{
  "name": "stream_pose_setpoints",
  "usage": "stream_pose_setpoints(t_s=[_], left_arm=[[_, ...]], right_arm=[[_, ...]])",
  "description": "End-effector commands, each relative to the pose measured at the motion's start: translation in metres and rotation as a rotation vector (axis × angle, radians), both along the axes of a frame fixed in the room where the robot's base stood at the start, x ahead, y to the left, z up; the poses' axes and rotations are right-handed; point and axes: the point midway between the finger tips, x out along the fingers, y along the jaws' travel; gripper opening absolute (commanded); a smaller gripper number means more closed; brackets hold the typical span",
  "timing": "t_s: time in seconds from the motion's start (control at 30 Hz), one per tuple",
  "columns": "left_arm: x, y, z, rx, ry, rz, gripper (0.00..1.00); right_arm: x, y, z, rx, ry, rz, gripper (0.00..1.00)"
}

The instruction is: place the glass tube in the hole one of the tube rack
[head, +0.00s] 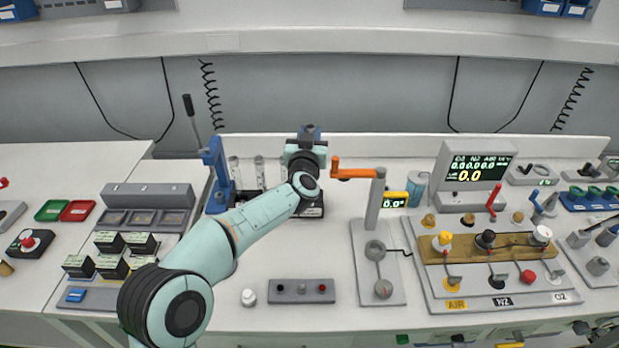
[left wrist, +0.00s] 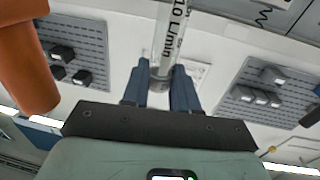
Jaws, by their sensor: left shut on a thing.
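My left gripper (left wrist: 163,88) is shut on a clear glass tube (left wrist: 175,35) with black "10 L/min" lettering. The tube's lower end sits between the two blue fingers, and the rest runs out of the top of the left wrist view. In the head view my left gripper (head: 310,133) is at the centre back, and my wrist hides most of it and the held tube. Other clear tubes (head: 259,170) stand upright just left of my wrist. A dark base (head: 312,211), perhaps part of the tube rack, shows below it. The rack's holes are hidden. My right gripper is out of view.
A blue stand (head: 217,170) with a lever is left of the tubes. An orange arm on a grey post (head: 376,200) is close on the right and looms at left in the wrist view (left wrist: 25,55).

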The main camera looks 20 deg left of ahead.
Motion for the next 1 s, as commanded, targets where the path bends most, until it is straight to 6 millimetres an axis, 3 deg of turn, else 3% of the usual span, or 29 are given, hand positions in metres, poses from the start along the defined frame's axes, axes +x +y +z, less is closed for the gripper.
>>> stream_pose_setpoints(t_s=[0.03,0.1,0.33,0.6,1.0], left_arm=[[0.0,0.001,-0.016,0.0,0.003,0.002,0.0],[0.0,0.0,-0.027,0.001,0.002,0.0,0.0],[0.0,0.0,-0.044,0.0,-0.001,0.001,0.0],[0.0,0.0,-0.09,0.002,0.001,0.0,0.0],[0.0,0.0,-0.096,0.0,-0.003,0.0,0.0]], right_arm=[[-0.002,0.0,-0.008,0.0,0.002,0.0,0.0],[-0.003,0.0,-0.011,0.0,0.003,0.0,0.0],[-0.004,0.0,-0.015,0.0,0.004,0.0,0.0],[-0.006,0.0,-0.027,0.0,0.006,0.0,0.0],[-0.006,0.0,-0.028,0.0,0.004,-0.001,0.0]])
